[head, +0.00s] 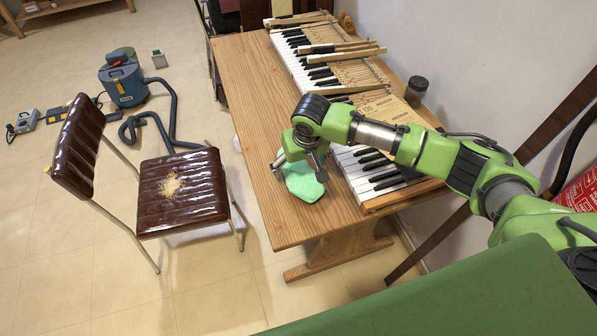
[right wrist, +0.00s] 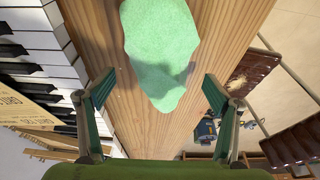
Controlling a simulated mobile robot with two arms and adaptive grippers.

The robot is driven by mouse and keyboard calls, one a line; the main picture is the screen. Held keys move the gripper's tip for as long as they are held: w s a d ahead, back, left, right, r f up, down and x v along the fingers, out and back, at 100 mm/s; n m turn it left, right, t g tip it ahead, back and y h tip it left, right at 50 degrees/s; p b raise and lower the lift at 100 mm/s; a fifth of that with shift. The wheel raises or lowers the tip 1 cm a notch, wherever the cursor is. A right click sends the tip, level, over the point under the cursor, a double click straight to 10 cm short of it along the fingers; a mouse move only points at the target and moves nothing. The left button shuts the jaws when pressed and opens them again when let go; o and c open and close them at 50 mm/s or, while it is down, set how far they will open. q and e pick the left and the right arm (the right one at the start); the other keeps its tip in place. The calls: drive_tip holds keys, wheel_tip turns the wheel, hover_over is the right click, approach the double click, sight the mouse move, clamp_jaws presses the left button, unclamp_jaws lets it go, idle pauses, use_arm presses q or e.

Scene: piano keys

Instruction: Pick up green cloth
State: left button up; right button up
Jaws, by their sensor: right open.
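The green cloth (head: 304,184) lies flat on the wooden table (head: 255,130), beside the piano keys at the table's near end. My right gripper (head: 292,160) is above it and partly covers it in the head view. In the right wrist view the cloth (right wrist: 160,50) shows beyond and between the two fingertips of my right gripper (right wrist: 158,90). The fingers are spread wide and hold nothing. A shadow falls on the cloth. My left gripper is not in view.
A piano keyboard (head: 372,172) with loose wooden keys runs along the table's right side. A dark jar (head: 417,90) stands near the wall. A brown chair (head: 178,190) with crumbs on its seat stands left of the table. A blue vacuum cleaner (head: 124,82) is on the floor.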

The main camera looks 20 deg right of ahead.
drive_tip(key=shift+x, duration=0.8)
drive_tip(key=c, duration=1.2)
drive_tip(key=shift+r, duration=0.1)
drive_tip(key=shift+r, duration=0.6)
drive_tip(key=w+a+r+b, duration=0.1)
drive_tip(key=a+r+b, duration=0.3)
drive_tip(key=a+r, duration=0.7)
drive_tip(key=a, duration=0.3)
drive_tip(key=shift+r, duration=0.35)
drive_tip(key=shift+w, duration=0.1)
